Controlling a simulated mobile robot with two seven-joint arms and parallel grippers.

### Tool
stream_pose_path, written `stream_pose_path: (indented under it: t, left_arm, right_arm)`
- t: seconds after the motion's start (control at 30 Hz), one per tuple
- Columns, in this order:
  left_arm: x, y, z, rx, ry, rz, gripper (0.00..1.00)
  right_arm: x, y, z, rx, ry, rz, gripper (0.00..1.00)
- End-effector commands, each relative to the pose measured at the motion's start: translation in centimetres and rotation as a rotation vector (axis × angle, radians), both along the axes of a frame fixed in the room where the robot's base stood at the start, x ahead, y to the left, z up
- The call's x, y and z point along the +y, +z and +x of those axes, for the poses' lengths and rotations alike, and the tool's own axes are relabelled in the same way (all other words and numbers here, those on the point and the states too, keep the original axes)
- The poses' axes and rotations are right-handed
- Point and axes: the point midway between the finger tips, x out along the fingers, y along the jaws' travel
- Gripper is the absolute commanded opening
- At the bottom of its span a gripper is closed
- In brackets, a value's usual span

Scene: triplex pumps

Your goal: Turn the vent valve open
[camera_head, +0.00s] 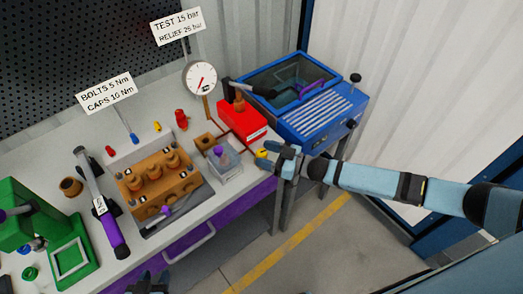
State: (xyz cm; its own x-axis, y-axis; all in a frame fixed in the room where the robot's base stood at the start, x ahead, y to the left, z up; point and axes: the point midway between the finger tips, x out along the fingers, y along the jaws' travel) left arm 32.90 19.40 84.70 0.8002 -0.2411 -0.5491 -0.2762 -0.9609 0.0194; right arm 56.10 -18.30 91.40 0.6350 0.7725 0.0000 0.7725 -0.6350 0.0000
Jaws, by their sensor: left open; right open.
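A small yellow knob (262,153), which looks like the vent valve, sits at the right front edge of the workbench, by the red test pump box (246,124). Whether it is open or closed cannot be told. My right gripper (270,157) reaches in from the right, open, with its fingers at the knob; it is too small to tell whether they touch it. A dial gauge (199,78) stands behind on a brass stem. My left gripper (150,284) is open and empty at the bottom edge, in front of the bench, partly cut off.
A torque wrench (112,238) lies left of the block, and a green press (20,215) stands far left. A blue parts washer (308,103) stands at the right. Open floor lies in front.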

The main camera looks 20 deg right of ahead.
Motion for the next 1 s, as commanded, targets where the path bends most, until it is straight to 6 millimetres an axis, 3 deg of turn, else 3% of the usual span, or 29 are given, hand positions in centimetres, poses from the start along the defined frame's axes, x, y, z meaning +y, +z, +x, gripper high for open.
stream_pose_path:
  t: [0.2,0.47,0.7,1.0]
  left_arm:
    - [0.0,0.2,0.0,0.0,0.0,0.0,0.43]
    - [0.0,0.2,0.0,0.001,0.0,0.0,0.43]
    - [0.0,0.2,0.0,0.001,0.0,0.0,0.43]
    - [0.0,-1.4,0.0,0.001,0.0,0.0,0.43]
  right_arm:
    - [1.3,0.0,1.0,0.001,0.0,-0.001,0.6]
    - [1.3,0.0,1.1,0.001,0.0,-0.001,0.6]
    - [1.3,0.0,1.1,0.001,0.0,-0.001,0.11]
    - [1.4,-0.2,1.3,-0.009,0.078,-0.002,0.11]
